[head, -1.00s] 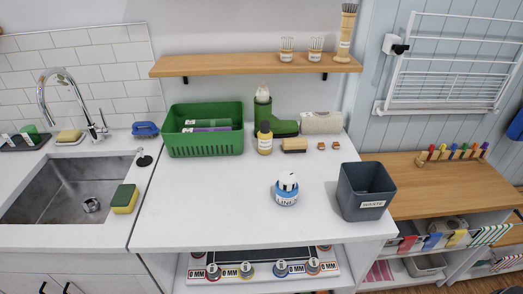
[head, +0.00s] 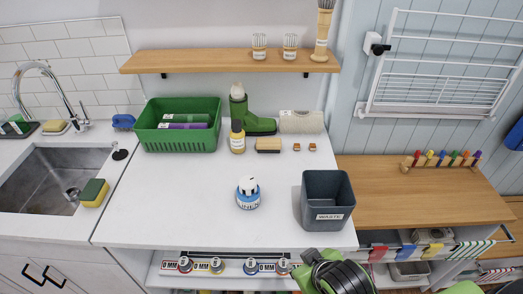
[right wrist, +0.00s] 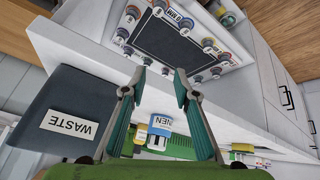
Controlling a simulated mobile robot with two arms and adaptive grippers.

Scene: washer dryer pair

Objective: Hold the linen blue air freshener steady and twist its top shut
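The linen blue air freshener (head: 248,194) is a small round white-and-blue container with a "LINEN" label and a white-and-black top. It stands upright on the white counter (head: 185,215), left of the waste bin. Whether its top is open or closed is too small to tell. My right gripper (head: 325,268) is at the bottom of the head view, in front of the counter and apart from the freshener. In the right wrist view its two teal fingers (right wrist: 160,74) are spread with nothing between the tips; the freshener (right wrist: 160,128) shows beyond them. My left gripper is not in view.
A dark waste bin (head: 327,205) stands at the counter's front right, close to my right gripper. The counter around and left of the freshener is clear.

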